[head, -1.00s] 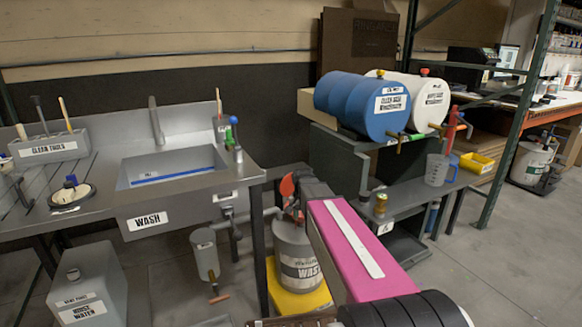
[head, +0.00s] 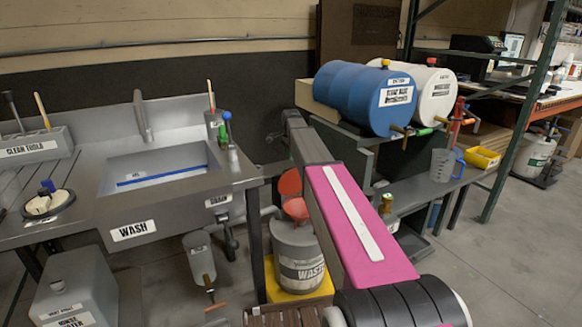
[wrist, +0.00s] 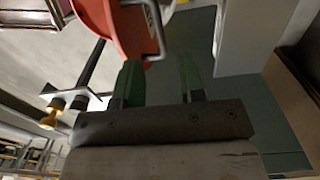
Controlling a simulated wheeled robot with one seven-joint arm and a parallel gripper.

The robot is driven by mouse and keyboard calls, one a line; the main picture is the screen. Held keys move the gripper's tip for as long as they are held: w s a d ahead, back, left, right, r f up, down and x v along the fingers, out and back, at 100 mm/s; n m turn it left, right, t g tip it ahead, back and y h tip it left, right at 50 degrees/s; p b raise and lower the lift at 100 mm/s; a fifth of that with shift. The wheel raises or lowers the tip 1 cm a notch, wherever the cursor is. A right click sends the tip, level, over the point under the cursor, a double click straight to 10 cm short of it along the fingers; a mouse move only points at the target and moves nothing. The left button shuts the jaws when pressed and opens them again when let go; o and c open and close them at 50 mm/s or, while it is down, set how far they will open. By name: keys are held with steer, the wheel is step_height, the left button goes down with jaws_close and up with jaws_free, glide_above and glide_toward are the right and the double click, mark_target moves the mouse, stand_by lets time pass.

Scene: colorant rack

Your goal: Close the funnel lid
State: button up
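The red funnel lid (head: 289,182) stands raised above the red funnel (head: 297,209) on top of the grey waste drum (head: 298,255). In the wrist view, a red rounded part (wrist: 105,22) of the lid or funnel fills the top, with a thin grey wire handle (wrist: 160,32) in front of it. My gripper (wrist: 159,68) is open, with its two green fingers apart and pointing at the red part. The handle's lower end lies in line with the gap between the fingertips; I cannot tell whether they touch. My gripper's fingers do not show clearly in the head view.
The wash sink (head: 160,170) is left of the drum. A blue barrel (head: 365,97) and a white barrel (head: 432,95) lie on a stand to the right. A measuring jug (head: 443,165) and a yellow bin (head: 482,158) sit on the low shelf.

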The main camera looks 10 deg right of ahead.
mark_target(291, 179)
step_height(291, 179, down, 6)
steer(key=shift+r, duration=0.1)
stand_by(0.4)
jaws_close()
